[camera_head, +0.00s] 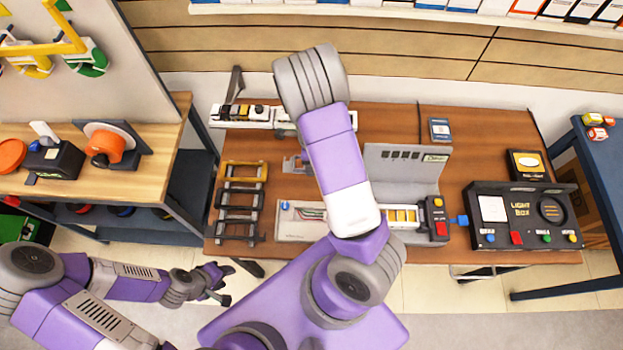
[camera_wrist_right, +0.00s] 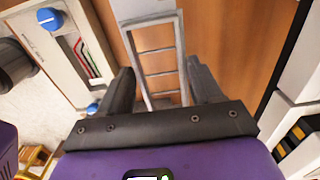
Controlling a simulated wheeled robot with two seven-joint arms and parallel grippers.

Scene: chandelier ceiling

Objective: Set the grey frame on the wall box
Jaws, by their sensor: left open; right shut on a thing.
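The grey frame (camera_wrist_right: 182,60), a narrow ladder-like piece with several openings, stands between the fingers of my right gripper (camera_wrist_right: 157,85) in the right wrist view. That gripper is shut on it. In the head view my right arm hides this gripper. The pale box with a blue knob and coloured wires (camera_head: 290,233), apparently the wall box, lies on the brown table, its right part behind my arm. It also shows at upper left in the wrist view (camera_wrist_right: 58,48), apart from the frame. My left gripper (camera_head: 217,284) is open and empty, short of the table.
A rack with dark and yellow frames (camera_head: 241,202) stands left on the table. A grey upright panel (camera_head: 405,165), a module with yellow parts (camera_head: 402,217) and a black light box (camera_head: 522,215) are to the right. A white strip (camera_head: 240,116) lies at the back.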

